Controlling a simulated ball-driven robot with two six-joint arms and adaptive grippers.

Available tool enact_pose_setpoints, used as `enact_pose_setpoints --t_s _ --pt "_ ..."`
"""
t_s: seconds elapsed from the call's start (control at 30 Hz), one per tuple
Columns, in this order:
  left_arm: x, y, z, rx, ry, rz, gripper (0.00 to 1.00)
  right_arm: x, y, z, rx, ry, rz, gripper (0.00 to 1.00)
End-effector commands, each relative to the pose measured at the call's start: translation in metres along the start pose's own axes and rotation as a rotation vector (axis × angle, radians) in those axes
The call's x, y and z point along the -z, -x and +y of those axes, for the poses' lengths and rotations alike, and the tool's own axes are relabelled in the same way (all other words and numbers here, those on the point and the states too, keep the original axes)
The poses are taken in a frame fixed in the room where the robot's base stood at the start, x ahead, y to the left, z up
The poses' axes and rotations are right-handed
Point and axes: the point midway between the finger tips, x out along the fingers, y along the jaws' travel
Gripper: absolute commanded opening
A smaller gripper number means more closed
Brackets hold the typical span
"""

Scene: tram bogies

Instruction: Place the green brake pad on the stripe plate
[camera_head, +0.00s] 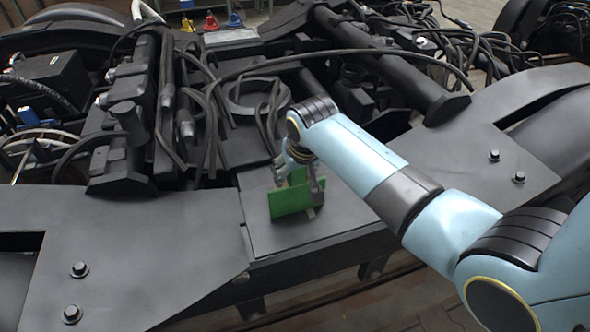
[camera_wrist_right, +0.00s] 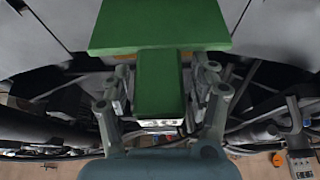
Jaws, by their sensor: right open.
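The green brake pad (camera_head: 290,202) stands on the flat dark plate (camera_head: 262,236) at the middle of the bogie frame. In the right wrist view the pad (camera_wrist_right: 158,25) shows as a broad green face with a narrower green block reaching back between my fingers. My right gripper (camera_head: 302,172) is open, with one finger on each side of that block (camera_wrist_right: 160,85). Small gaps show beside it. I cannot make out stripes on the plate, so I cannot tell whether it is the stripe plate. My left gripper is not in view.
Cables and dark hydraulic parts (camera_head: 180,100) crowd the left and back of the bogie. A round ring (camera_head: 250,95) lies behind the pad. Flat frame plates with bolts (camera_head: 80,270) are bare at the left and right. Red, yellow and blue items stand far back.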

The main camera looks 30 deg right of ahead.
Motion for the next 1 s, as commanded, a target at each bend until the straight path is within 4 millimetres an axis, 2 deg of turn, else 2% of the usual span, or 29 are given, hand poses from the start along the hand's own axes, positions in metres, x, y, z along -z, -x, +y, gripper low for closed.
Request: enact_pose_setpoints --t_s 0.17,0.27,0.5,0.7,0.87,1.0 --pt "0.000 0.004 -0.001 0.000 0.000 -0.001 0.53 0.001 0.009 0.000 0.000 0.000 0.000 0.61" --pt "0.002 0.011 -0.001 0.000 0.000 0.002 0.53 0.002 0.026 0.000 0.001 0.000 0.002 0.61" --pt "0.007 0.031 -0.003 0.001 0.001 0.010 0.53 0.003 0.082 -0.001 0.002 0.000 0.004 0.61" --pt "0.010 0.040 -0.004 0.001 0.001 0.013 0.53 0.002 0.113 0.000 0.000 0.000 0.002 0.61" --pt "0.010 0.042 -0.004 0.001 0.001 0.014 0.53 0.001 0.122 0.000 -0.001 0.000 0.000 0.61" --pt "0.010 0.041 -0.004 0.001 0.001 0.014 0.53 -0.003 0.118 0.001 -0.002 0.004 -0.006 0.61"
